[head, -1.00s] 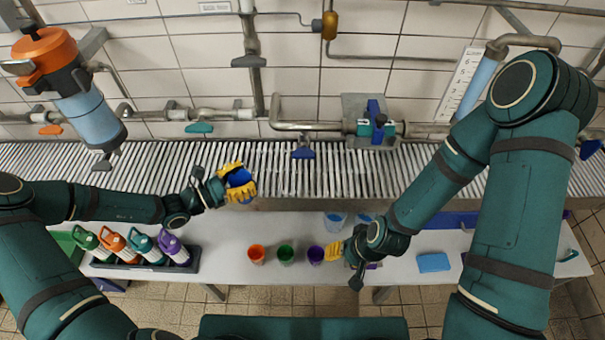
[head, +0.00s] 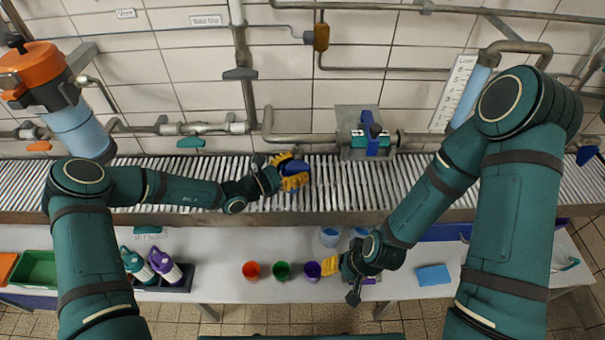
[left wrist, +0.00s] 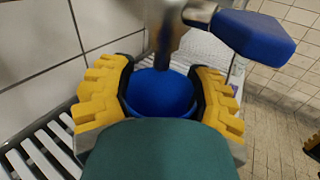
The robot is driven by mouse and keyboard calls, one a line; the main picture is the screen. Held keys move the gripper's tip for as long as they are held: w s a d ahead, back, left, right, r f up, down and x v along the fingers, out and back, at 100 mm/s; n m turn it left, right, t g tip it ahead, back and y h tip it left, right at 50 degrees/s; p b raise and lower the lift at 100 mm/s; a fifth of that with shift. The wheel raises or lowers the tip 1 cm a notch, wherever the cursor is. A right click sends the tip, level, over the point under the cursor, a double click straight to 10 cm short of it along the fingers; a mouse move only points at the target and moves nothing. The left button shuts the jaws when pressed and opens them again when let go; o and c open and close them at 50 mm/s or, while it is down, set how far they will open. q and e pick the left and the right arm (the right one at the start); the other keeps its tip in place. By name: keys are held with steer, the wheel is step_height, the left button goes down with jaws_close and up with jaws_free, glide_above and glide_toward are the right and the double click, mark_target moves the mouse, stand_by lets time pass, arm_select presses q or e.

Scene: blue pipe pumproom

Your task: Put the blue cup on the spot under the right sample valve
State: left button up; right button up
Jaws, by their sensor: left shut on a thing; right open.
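The blue cup (left wrist: 160,97) is held upright between the yellow fingers of my left gripper (left wrist: 160,90) in the left wrist view. A metal spout (left wrist: 167,40) comes down just over the cup's mouth, with a blue valve handle (left wrist: 255,38) beside it. The spot under the cup is hidden, and I cannot tell whether the cup touches the slats. My right gripper (head: 332,267) is open beside the purple cup (head: 312,270).
A blue block (head: 433,275) lies right. Bottles (head: 165,266) stand left.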

arm_select(q)
steer(key=shift+w+d, duration=0.2)
steer(key=shift+d, duration=0.25)
steer(key=shift+w+d+f+b, duration=0.15)
steer(key=shift+f+b, duration=0.1)
steer(key=shift+f, duration=0.35)
steer(key=shift+w+d+f+b, duration=0.1)
steer(key=shift+f+b, duration=0.15)
steer(key=shift+f, duration=0.35)
steer(key=shift+w+d+f+b, duration=0.15)
steer(key=shift+f+b, duration=0.1)
steer(key=shift+f, duration=0.35)
steer(key=shift+s+r, duration=0.1)
steer(key=o, duration=1.2)
